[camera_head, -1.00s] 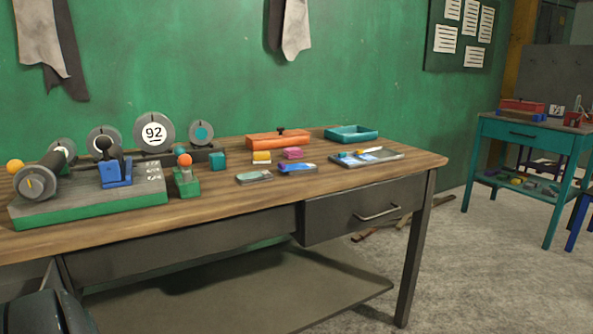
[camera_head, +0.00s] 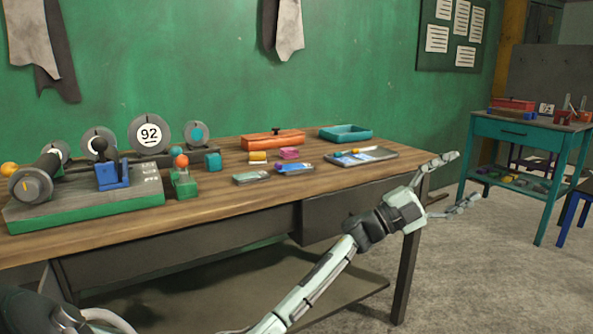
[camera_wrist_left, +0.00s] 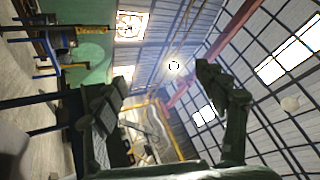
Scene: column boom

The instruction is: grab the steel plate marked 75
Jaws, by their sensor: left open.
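I see no plate that reads 75. A round grey disc marked 92 (camera_head: 149,134) stands upright on a rack at the back left of the wooden workbench (camera_head: 230,200). Smaller upright discs flank it, one on the left (camera_head: 97,139) and one with a teal centre on the right (camera_head: 196,134); their marks are too small to read. My left gripper (camera_head: 464,179) is open and empty beyond the bench's right end, far from the discs. Its two spread fingers also show in the left wrist view (camera_wrist_left: 163,76), with ceiling and wall behind. My right gripper is out of view.
A green-based fixture (camera_head: 90,205) and a blue block (camera_head: 112,174) stand at the bench's left. An orange box (camera_head: 273,140), a teal tray (camera_head: 345,133) and a grey tray (camera_head: 375,157) are further right. A teal table (camera_head: 520,131) stands at the far right.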

